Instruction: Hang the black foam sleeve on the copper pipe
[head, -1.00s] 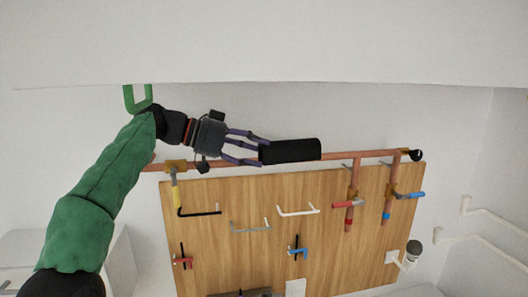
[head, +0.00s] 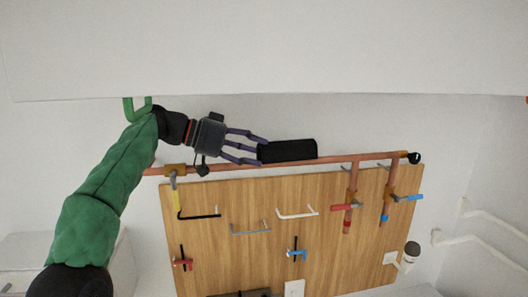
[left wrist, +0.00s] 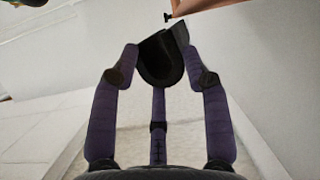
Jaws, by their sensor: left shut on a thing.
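The black foam sleeve (head: 287,151) is held lengthwise in my left gripper (head: 259,150), with most of its length reaching right past the fingertips. My left gripper is shut on the sleeve's left end. In the head view the sleeve lies along the upper edge of the copper pipe (head: 335,163) and overlaps it slightly; I cannot tell whether they touch. In the left wrist view the sleeve (left wrist: 160,60) shows a rounded, trough-like end between the purple fingers (left wrist: 160,75). A piece of copper-coloured pipe (left wrist: 200,6) shows at the top there, apart from the sleeve. My right gripper is not in view.
A wooden board (head: 340,235) with several coloured hooks and handles is below the pipe. A black end cap (head: 414,158) is at the pipe's right end. Two branches with red and blue valves drop from the pipe. The wall above is clear.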

